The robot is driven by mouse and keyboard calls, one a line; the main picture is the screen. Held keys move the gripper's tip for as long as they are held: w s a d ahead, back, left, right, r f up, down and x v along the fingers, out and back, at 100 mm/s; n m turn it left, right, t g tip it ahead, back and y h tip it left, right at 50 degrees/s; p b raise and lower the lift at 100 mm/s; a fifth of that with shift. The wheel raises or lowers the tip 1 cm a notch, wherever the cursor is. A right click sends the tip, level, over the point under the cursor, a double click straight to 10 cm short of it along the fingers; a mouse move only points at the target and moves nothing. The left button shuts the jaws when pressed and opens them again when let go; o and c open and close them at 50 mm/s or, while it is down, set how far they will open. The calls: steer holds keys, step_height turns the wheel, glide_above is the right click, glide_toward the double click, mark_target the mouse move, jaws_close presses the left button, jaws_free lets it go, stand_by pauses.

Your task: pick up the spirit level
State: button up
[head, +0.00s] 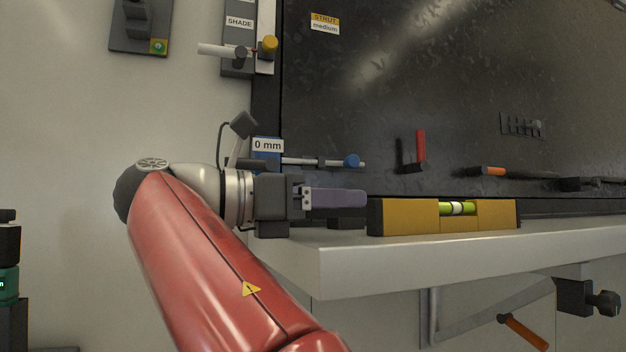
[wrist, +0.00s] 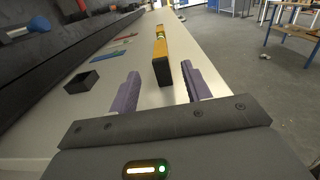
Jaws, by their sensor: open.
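The spirit level (head: 405,218) is yellow with a green vial and a black end. In the wrist view my gripper (wrist: 161,72) is open, with nothing held. Whether the fingertips overlap the level's end is hard to tell.
A small black open box (wrist: 82,82) stands on the shelf left of the fingers. A rod with a blue knob (head: 352,161) sticks out above my gripper. A red-handled tool (head: 421,148) hangs on the panel. The shelf's front side is open to the floor.

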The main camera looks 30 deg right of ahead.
mark_target(370, 202)
steer(key=b+x, duration=0.1)
steer(key=x, duration=0.7)
steer(key=shift+d+f, duration=0.1)
steer(key=shift+d, duration=0.15)
steer(key=shift+c, duration=0.5)
jaws_close()
